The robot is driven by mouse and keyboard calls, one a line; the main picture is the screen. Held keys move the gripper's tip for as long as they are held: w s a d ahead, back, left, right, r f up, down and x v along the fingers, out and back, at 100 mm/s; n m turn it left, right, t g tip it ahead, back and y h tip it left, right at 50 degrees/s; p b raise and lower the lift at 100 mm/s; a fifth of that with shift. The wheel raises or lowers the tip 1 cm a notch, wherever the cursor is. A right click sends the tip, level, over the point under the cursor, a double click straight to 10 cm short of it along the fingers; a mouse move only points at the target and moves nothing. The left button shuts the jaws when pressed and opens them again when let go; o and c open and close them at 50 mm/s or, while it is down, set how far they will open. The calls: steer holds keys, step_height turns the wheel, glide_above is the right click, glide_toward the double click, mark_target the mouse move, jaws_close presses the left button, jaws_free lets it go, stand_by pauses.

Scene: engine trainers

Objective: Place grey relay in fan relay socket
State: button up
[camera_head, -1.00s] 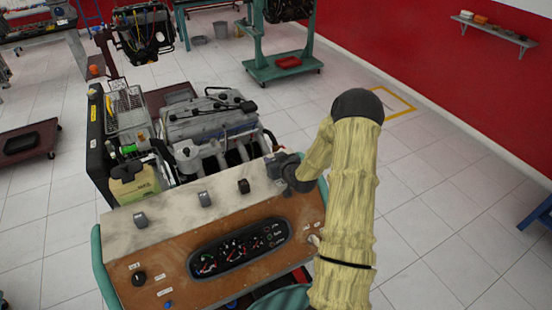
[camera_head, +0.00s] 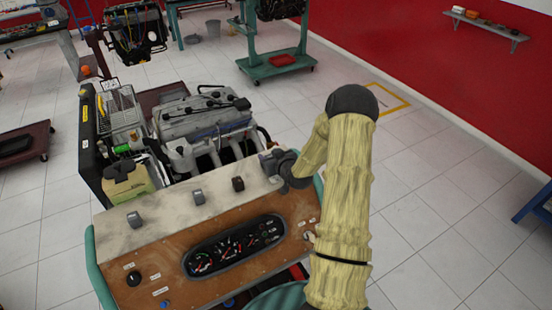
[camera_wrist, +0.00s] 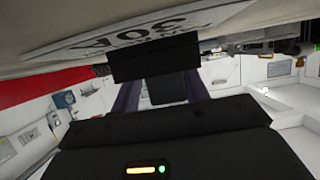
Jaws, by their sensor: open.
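Two grey relays, one at the left (camera_head: 134,219) and one nearer the middle (camera_head: 198,197), stand on the pale top of the engine trainer's console (camera_head: 165,222). A black relay (camera_head: 238,184) stands to their right. My gripper (camera_head: 268,163) is at the right end of this top, right of the black relay. In the wrist view my open gripper (camera_wrist: 160,92) points towards a dark block (camera_wrist: 155,57) close to a surface with a "30A" label (camera_wrist: 150,30). I cannot tell whether the block is a relay or a socket. The fan relay socket cannot be made out.
The engine (camera_head: 205,120) stands just behind the console, with a pale reservoir (camera_head: 127,182) at its left. The gauge cluster (camera_head: 235,244) is on the sloping front. Tiled floor to the right is open.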

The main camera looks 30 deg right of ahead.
steer(key=shift+s+a+f, duration=0.15)
steer(key=shift+a, duration=0.2)
steer(key=b+v, duration=0.1)
steer(key=v, duration=0.3)
steer(key=b+v, duration=0.1)
steer(key=v, duration=0.3)
steer(key=b+v, duration=0.1)
steer(key=v, duration=0.3)
steer(key=shift+d+r+b, duration=0.15)
steer(key=shift+r+b, duration=0.15)
steer(key=shift+w, duration=0.2)
steer(key=shift+a+g, duration=0.4)
steer(key=shift+a, duration=0.1)
steer(key=s+a+r+g, duration=0.3)
steer(key=s+a+g, duration=0.2)
steer(key=s+a, duration=0.3)
steer(key=s+a+r+g, duration=0.3)
steer(key=s+a+g, duration=0.2)
steer(key=s+a, duration=0.3)
steer(key=shift+s+a, duration=0.4)
steer(key=shift+s, duration=0.5)
